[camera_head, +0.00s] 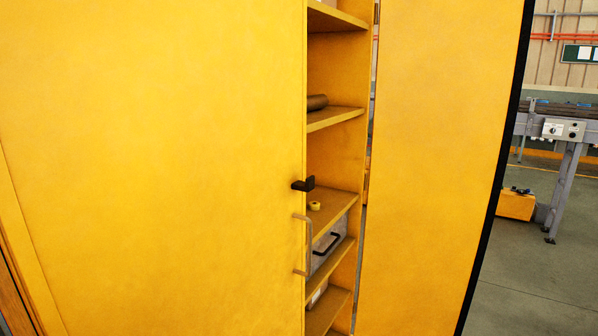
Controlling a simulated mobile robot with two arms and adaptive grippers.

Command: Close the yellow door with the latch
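A yellow cabinet fills most of the head view. Its left yellow door (150,150) has a black latch (303,184) at its right edge and a thin grey handle (308,245) just below. A second yellow door (435,150), with a black outer edge, stands open on the right. A gap between the two shows the shelves inside. Neither of my grippers is in view.
The yellow shelves (335,118) hold a dark cylinder (317,102), a small yellow ring (314,206) and a grey case with a black handle (327,244). At right is a grey conveyor frame (565,165) with an orange block (515,204) beside it. Grey floor (535,285) is clear at lower right.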

